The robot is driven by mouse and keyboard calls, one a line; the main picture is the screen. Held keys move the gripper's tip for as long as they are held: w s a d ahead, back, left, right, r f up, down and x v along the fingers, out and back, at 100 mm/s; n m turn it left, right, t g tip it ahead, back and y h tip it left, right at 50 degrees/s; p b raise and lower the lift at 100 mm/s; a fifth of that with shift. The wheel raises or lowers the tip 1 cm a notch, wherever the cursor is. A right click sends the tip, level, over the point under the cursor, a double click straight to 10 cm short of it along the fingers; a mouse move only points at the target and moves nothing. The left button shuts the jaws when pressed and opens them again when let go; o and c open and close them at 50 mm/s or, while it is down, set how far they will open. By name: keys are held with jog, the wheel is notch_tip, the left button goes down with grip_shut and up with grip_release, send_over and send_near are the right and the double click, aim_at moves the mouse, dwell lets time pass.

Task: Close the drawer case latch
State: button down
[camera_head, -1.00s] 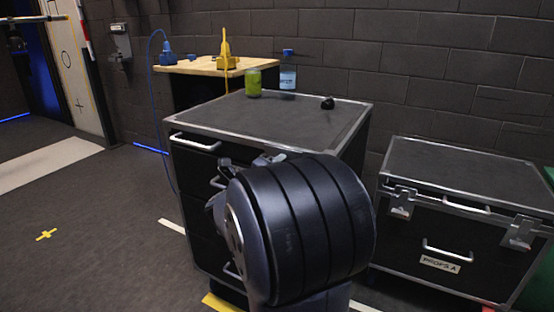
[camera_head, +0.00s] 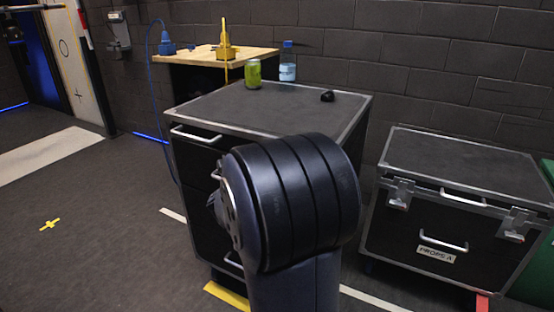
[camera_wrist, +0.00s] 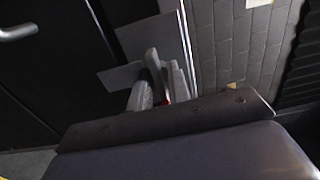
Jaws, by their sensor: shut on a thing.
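The drawer case (camera_head: 344,116) is a black case with metal edges and several drawers, standing in the middle of the head view. Its top drawer handle (camera_head: 195,136) shows at the left of its front. My gripper (camera_wrist: 163,68) shows in the wrist view at the case's front edge. Its fingers are close together, shut on a flat grey metal latch piece (camera_wrist: 118,76) beside the metal corner strip. How far the latch is turned is unclear. In the head view my arm hides the fingertips and the latch.
A green can (camera_head: 253,74), a blue-capped bottle (camera_head: 288,66) and a small black object (camera_head: 327,96) stand on the case. A second latched case (camera_head: 460,165) stands at the right. A wooden-topped table (camera_head: 200,60) stands behind. The floor at left is mostly clear.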

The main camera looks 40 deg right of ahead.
jog(key=shift+f, duration=0.1)
jog(key=c, duration=1.6)
grip_release()
jog(key=shift+o, duration=0.2)
jog(key=shift+a, duration=0.1)
jog(key=p+v, duration=0.1)
jog(key=v, duration=0.9)
jog(key=shift+s+a, duration=0.2)
jog(key=shift+a, duration=0.05)
jog(key=shift+d, duration=0.1)
jog(key=b+x, duration=0.1)
jog(key=x, duration=0.9)
jog(key=shift+w+d, duration=0.2)
jog(key=shift+d, duration=0.1)
jog(key=shift+a, duration=0.15)
